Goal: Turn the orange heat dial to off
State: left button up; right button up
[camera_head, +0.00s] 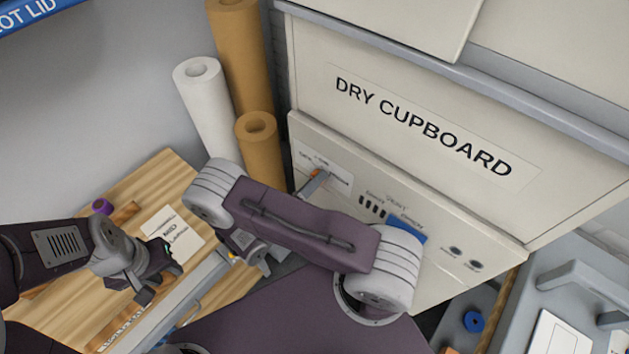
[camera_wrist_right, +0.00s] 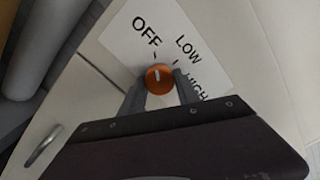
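The orange heat dial (camera_wrist_right: 159,79) sits on a white label marked OFF, LOW and HIGH, on the front of the dry cupboard (camera_head: 420,120). Its white pointer line points up toward the tick under OFF. My right gripper (camera_wrist_right: 160,85) has one finger on each side of the dial, close against it, and looks shut on it. In the head view the dial (camera_head: 315,173) is a small orange spot at the tip of my right gripper, partly hidden. My left gripper (camera_head: 162,283) is empty over the wooden bench, its fingers apart.
The wooden bench (camera_head: 150,180) at left holds a paper card (camera_head: 172,234) and a purple roll (camera_head: 102,206). Tall brown and white rolls (camera_head: 203,105) stand behind it, left of the cupboard. A grey surface with a blue ring (camera_head: 473,321) lies at the lower right.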

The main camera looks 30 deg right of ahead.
jog(key=o, duration=0.4)
jog(key=b+v, duration=0.3)
jog(key=v, duration=0.6)
jog(key=shift+b, duration=0.4)
